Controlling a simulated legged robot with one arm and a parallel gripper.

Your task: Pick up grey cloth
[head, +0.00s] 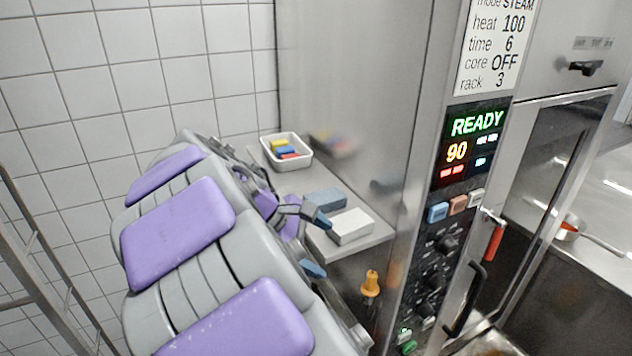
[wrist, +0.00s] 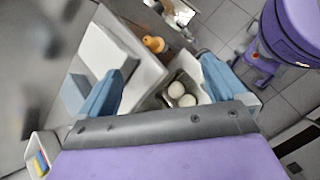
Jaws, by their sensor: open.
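A blue-grey folded block (head: 325,199), which looks like the grey cloth, lies flat on a steel shelf (head: 378,240), just behind a white block (head: 350,226). In the wrist view the blue-grey block (wrist: 74,92) is at the left, partly hidden, and the white block (wrist: 100,50) is above it. My gripper (head: 314,243) is open and empty, with blue fingertips, near the front left of both blocks. In the wrist view my gripper (wrist: 163,85) has its fingers wide apart. The left finger overlaps the white block in the picture; I cannot tell whether it touches.
A white tray (head: 304,164) with coloured blocks stands at the shelf's back. A steel oven with a control panel (head: 458,165) rises at the right. An orange-yellow object (head: 370,284) is below the shelf edge. In the wrist view, a container with two white round things (wrist: 184,96) lies lower.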

